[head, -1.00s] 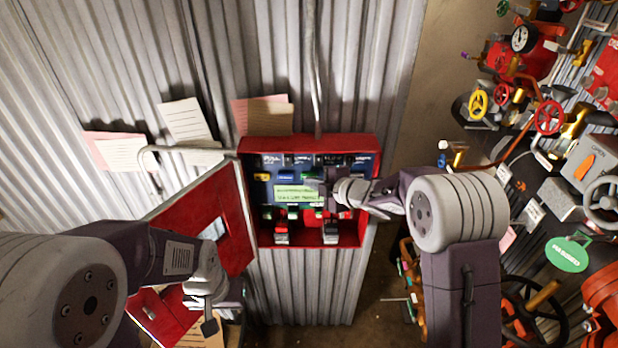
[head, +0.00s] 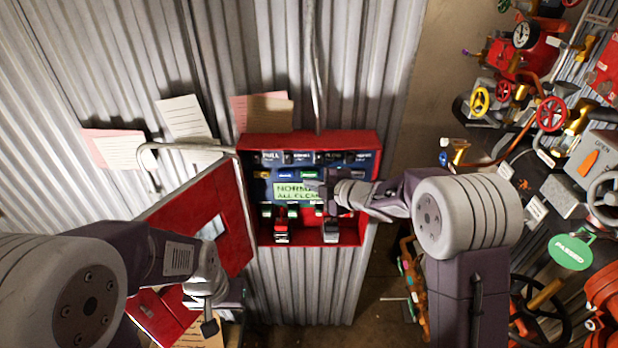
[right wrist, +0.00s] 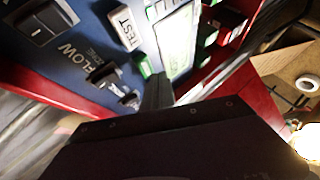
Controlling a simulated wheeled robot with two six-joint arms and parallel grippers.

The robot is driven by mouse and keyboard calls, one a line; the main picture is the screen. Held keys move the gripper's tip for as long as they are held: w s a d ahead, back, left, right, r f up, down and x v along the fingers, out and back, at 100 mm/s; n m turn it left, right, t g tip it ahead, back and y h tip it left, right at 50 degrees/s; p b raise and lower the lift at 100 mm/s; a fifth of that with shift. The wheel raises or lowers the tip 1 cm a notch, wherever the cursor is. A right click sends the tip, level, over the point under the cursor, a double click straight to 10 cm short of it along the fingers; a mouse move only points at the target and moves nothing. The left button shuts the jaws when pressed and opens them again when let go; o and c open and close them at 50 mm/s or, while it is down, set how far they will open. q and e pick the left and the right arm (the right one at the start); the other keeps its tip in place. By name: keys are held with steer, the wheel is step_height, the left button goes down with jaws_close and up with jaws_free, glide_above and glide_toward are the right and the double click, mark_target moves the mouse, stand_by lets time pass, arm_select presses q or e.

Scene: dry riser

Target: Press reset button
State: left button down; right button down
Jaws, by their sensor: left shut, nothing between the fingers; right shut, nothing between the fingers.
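A red control box (head: 366,142) with a blue panel stands open on the corrugated wall in the head view. Its lit display (head: 292,192) reads "NORMAL" and "ALL CLEAR", partly covered at the right. My right gripper (head: 318,186) is shut and empty at the panel, by the display's right side. In the right wrist view, its dark fingertips (right wrist: 158,88) are close to a small green button (right wrist: 144,67); contact cannot be told. I can read no "reset" label. A white TEST button (right wrist: 125,27) is nearby. My left gripper (head: 209,318) is shut and empty, low at the left.
The box's red door (head: 190,215) hangs open to the left, near my left arm. Black switches, one by a FLOW label (right wrist: 42,22), line the panel. Valves and handwheels (head: 551,112) crowd the right side. Papers (head: 185,120) are on the wall.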

steer(key=s+b, duration=0.2)
steer(key=s, duration=0.3)
stand_by(0.4)
stand_by(0.5)
